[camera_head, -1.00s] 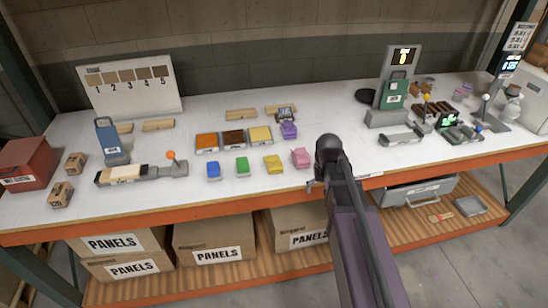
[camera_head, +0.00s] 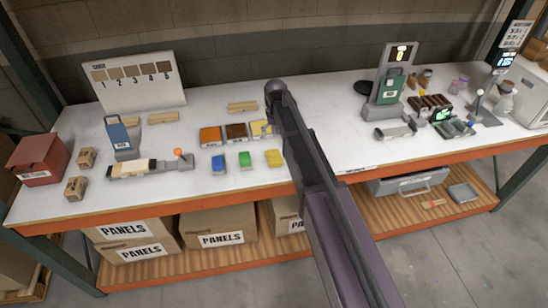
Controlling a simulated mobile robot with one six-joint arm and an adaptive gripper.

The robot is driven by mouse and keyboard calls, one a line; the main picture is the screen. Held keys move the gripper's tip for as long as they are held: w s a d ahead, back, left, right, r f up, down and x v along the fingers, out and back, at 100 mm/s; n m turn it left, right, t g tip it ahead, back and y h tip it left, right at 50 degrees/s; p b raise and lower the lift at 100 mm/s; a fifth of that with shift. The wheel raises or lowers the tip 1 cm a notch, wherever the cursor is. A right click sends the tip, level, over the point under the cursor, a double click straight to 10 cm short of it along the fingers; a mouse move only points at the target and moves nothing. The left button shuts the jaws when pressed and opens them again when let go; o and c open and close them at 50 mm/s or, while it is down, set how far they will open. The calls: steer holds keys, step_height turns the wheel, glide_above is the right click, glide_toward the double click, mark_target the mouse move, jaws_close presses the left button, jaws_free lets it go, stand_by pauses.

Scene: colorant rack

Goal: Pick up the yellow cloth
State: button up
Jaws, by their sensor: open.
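The yellow cloth (camera_head: 274,158) is a small folded piece on the white bench top, near the front edge. It is the rightmost of a row with a green cloth (camera_head: 244,159) and a blue cloth (camera_head: 219,162). My dark arm rises from the bottom of the picture and passes just right of the yellow cloth, its rounded joint reaching above the bench. My gripper cannot be made out; the arm hides that area. Nothing is seen holding the yellow cloth.
Behind the cloths stand orange (camera_head: 210,136), brown (camera_head: 236,132) and yellow (camera_head: 258,127) colorant blocks. A lever device (camera_head: 150,167) is to the left. A green container (camera_head: 391,88) on a grey stand is to the right.

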steer(key=shift+f, duration=0.1)
steer(key=b, duration=0.9)
glide_above(275, 157)
steer(key=f, duration=0.8)
steer(key=shift+s+d+f, duration=0.1)
steer(key=shift+s+f, duration=0.1)
steer(key=shift+s, duration=0.15)
steer(key=shift+f, duration=0.1)
steer(key=f+b, duration=0.1)
steer(key=f, duration=0.1)
steer(key=b, duration=0.1)
steer(key=shift+w+f+b, duration=0.25)
steer(key=shift+f+b, duration=0.05)
steer(key=shift+f, duration=0.1)
steer(key=shift+f+b, duration=1.1)
steer(key=c, duration=0.8)
